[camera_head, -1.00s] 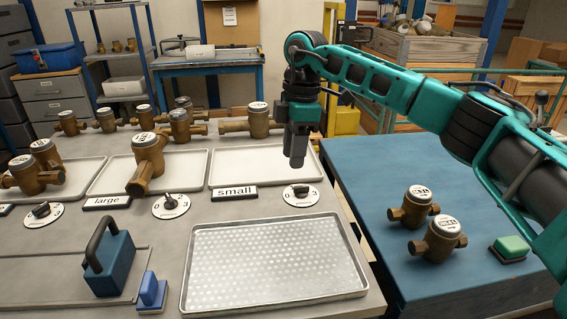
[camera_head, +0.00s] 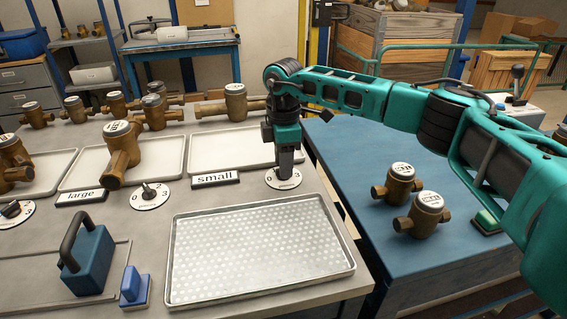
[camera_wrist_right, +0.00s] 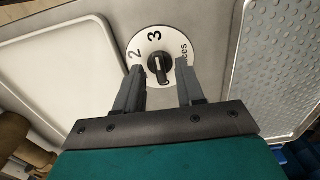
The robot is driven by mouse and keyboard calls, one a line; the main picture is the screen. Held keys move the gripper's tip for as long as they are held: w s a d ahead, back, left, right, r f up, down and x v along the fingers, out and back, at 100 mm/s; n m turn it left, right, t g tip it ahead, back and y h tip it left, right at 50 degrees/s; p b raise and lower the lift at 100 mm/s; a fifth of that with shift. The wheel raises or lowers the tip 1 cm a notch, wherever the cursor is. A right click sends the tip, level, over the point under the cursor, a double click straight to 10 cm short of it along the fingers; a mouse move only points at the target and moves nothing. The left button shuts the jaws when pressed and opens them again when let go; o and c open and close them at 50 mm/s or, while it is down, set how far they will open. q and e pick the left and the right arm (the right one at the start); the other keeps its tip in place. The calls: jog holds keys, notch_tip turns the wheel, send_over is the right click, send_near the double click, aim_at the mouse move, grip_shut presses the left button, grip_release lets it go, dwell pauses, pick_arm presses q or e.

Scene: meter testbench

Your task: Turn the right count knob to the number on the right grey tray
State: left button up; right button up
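The right count knob (camera_wrist_right: 159,68) is black on a round white dial (camera_wrist_right: 150,46); in the wrist view its pale line points roughly towards the 3. In the head view my right gripper (camera_head: 284,172) hides most of this knob, and the dial (camera_head: 272,182) shows around it. In the wrist view my right gripper (camera_wrist_right: 160,92) is open, one finger on each side of the knob; I cannot tell whether they touch it. The right grey tray (camera_head: 225,150), behind the "small" label (camera_head: 215,179), looks bare where visible. A brass meter (camera_head: 235,102) stands at its back edge, seemingly behind it. My left gripper is out of view.
A perforated metal tray (camera_head: 262,297) lies in front of the dial. The middle tray (camera_head: 80,178) has a brass meter (camera_head: 122,152) at it, and another knob (camera_head: 149,192) stands before it. Two meters stand on the blue table (camera_head: 350,160) to the right.

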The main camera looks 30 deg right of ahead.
jog(key=shift+f, duration=0.35)
jog(key=shift+c, duration=0.4)
grip_shut()
